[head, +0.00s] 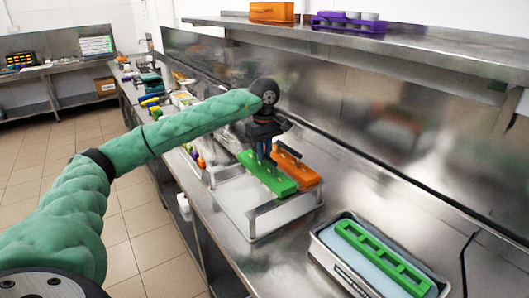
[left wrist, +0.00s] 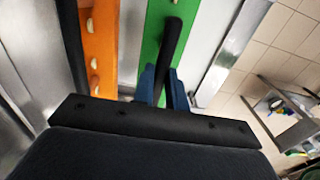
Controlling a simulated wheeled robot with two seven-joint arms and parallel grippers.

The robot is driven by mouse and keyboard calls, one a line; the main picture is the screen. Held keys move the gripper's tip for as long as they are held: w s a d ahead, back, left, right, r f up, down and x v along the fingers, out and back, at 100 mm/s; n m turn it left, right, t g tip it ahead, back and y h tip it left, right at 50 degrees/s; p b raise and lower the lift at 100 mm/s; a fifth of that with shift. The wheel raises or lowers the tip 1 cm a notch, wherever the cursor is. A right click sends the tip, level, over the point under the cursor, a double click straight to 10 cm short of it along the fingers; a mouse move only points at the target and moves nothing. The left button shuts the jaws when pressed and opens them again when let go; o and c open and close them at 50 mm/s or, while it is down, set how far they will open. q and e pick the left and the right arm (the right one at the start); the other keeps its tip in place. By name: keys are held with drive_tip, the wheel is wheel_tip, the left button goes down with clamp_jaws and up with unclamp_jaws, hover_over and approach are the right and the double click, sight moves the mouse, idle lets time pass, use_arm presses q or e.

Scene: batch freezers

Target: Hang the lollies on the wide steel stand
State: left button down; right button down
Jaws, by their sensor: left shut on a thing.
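A green lolly holder (head: 268,176) is at the wide steel stand (head: 251,222) on the counter, spanning it lengthwise. Whether it rests on the stand's rails or hangs just above them I cannot tell. An orange lolly holder (head: 302,174) lies parallel, close on its right. My left gripper (head: 264,150) is above the green holder. In the left wrist view its blue fingers (left wrist: 164,85) are shut on the black handle of the green holder (left wrist: 154,45). The orange holder (left wrist: 97,45) is beside it with pale stick ends showing. Lollies under the holders are hidden. My right gripper is not in view.
A steel tub (head: 325,262) with pale blue liquid and a green slotted frame (head: 382,256) stands at the front right. A shelf (head: 400,42) above carries an orange box (head: 271,12) and a purple rack (head: 348,22). Small items crowd the counter's far end.

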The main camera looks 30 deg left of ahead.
use_arm(q)
drive_tip(key=shift+f+b, duration=0.2)
drive_tip(key=shift+b, duration=0.2)
idle(0.4)
drive_tip(key=c, duration=1.3)
unclamp_jaws()
drive_tip(key=shift+c, duration=0.2)
wheel_tip(320, 180, up, 6)
drive_tip(key=shift+b, duration=1)
drive_tip(key=shift+r, duration=0.9)
